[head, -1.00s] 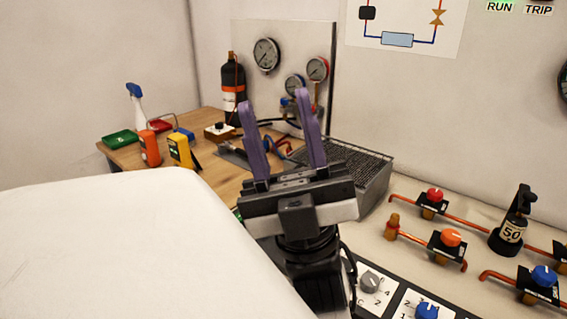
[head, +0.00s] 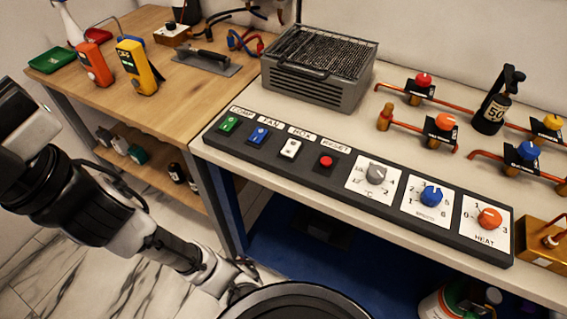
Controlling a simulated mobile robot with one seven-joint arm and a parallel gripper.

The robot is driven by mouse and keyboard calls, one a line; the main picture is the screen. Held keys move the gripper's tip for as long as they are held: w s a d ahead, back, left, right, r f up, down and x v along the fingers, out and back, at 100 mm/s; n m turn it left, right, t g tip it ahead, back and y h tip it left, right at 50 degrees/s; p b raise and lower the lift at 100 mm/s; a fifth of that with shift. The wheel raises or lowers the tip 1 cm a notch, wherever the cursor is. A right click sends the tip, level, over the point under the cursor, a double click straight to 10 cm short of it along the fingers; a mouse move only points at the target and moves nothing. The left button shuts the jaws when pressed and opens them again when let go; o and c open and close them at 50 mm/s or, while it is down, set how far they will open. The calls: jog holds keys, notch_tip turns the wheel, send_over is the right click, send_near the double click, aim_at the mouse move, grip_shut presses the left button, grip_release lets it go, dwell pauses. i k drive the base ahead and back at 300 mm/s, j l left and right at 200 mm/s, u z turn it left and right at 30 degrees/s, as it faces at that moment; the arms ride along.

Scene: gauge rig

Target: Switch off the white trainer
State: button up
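A pale, off-white bench unit (head: 365,117) has a sloping black control panel (head: 335,186) along its front. A red round button (head: 325,161) sits under RESET. Three knobs, grey (head: 376,173), blue (head: 431,195) and orange (head: 489,218), are to the right. I cannot tell the rockers' positions.
A grey grille box (head: 318,75) stands behind the switches. A wooden table (head: 145,110) at left holds orange and yellow meters. The space before the panel is mostly clear.

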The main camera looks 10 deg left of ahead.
aim_at(292, 146)
jog(key=l+u, duration=0.25)
jog(key=u, duration=0.15)
jog(key=l+u, duration=0.25)
jog(key=u, duration=0.15)
jog(key=k+l, duration=0.1)
jog(key=l, duration=0.6)
jog(key=k+l, duration=0.15)
jog(key=l, duration=0.2)
jog(key=j+u, duration=0.2)
jog(key=j, duration=0.75)
